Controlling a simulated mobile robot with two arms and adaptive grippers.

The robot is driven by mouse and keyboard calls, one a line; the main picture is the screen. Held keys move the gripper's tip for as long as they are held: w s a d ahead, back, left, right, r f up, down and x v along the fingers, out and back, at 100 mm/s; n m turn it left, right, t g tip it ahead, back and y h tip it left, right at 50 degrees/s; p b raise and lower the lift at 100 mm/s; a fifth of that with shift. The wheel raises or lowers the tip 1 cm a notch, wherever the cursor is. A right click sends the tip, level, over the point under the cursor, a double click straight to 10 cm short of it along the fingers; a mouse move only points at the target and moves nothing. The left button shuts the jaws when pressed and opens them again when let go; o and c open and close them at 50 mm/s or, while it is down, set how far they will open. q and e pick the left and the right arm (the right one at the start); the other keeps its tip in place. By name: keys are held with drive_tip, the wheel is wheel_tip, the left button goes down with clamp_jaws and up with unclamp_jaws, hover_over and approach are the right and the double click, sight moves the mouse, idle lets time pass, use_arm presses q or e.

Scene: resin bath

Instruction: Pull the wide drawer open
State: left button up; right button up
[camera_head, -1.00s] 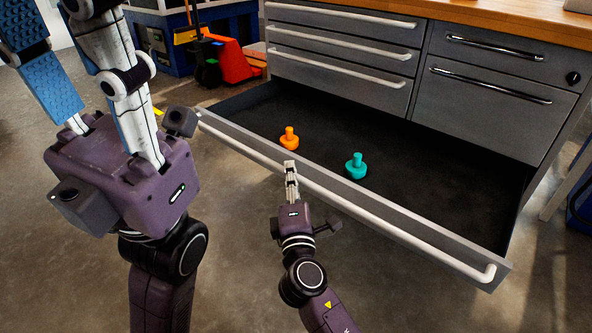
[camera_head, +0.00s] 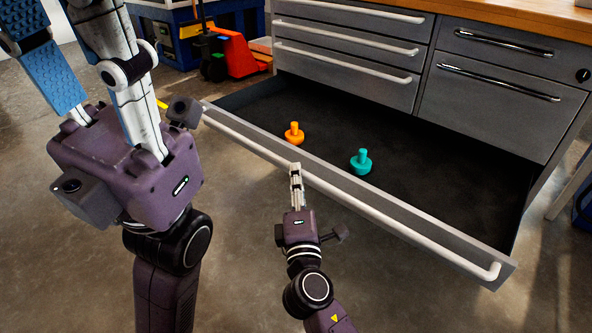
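The wide drawer (camera_head: 432,233) is the bottom one of the grey cabinet and stands pulled far out. Its dark inside shows, and a long pale bar handle (camera_head: 400,221) runs along its front. My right gripper (camera_head: 296,168) is at the left half of this handle, its fingertips overlapping the bar. I see its fingers nearly edge-on, close together, so their grip on the bar is unclear. My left gripper (camera_head: 55,18) is large at the left, fingers pointing up and spread apart, with nothing between them. It is away from the drawer.
An orange knob-shaped piece (camera_head: 294,133) and a teal one (camera_head: 361,162) stand inside the drawer. Closed drawers (camera_head: 345,62) lie above it. A red pallet truck (camera_head: 245,60) is behind on the left. The floor before the drawer is clear around my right arm.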

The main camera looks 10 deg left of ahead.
drive_tip(key=v, duration=0.9)
drive_tip(key=shift+s, duration=0.15)
